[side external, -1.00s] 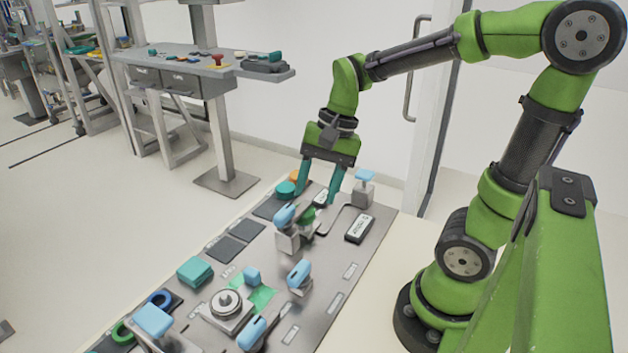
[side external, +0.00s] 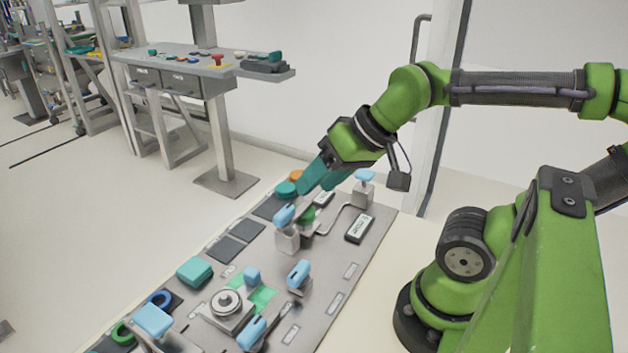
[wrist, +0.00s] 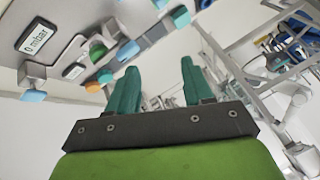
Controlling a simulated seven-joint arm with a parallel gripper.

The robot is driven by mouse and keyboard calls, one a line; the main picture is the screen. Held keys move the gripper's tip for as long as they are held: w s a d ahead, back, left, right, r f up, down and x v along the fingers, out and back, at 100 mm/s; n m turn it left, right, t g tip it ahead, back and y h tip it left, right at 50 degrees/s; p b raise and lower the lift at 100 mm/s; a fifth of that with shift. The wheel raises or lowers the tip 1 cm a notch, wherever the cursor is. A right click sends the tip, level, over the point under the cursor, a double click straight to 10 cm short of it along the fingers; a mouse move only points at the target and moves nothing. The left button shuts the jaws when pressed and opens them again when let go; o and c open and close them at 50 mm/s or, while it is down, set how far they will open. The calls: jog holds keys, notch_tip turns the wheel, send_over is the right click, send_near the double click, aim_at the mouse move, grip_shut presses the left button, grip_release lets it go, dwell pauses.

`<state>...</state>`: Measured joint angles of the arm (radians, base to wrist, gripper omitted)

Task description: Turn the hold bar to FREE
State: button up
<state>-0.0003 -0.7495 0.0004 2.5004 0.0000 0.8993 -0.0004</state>
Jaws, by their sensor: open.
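Several light-blue handles stand on the grey panel. One sits on a metal block (side external: 285,213), one at mid-panel (side external: 299,272), one at the near edge (side external: 252,333) and one at the far right (side external: 364,175). I cannot tell which is the hold bar, and no FREE mark is readable. My gripper (side external: 314,187) is open and empty above the far end of the panel, tilted with its teal fingers pointing down-left. In the wrist view its fingers (wrist: 160,68) are apart with nothing between them; a blue handle (wrist: 128,50) shows beyond the left finger.
A teal button (side external: 286,189) and an orange button (side external: 296,175) are close by the fingers. A display (side external: 359,229) reads 0 mbar in the wrist view (wrist: 38,38). A bent metal rod (side external: 335,215) crosses the panel near it. A grey workbench (side external: 200,65) stands behind; the space above the panel is free.

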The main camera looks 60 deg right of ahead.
jog(key=r+m+g+h, duration=0.15)
jog(key=m+g, duration=0.55)
jog(key=m, duration=0.7)
send_over(283, 211)
jog(key=shift+h, duration=0.25)
notch_tip(283, 211, down, 16)
jog(key=shift+s+f, duration=0.1)
jog(key=shift+f, duration=0.15)
grip_shut()
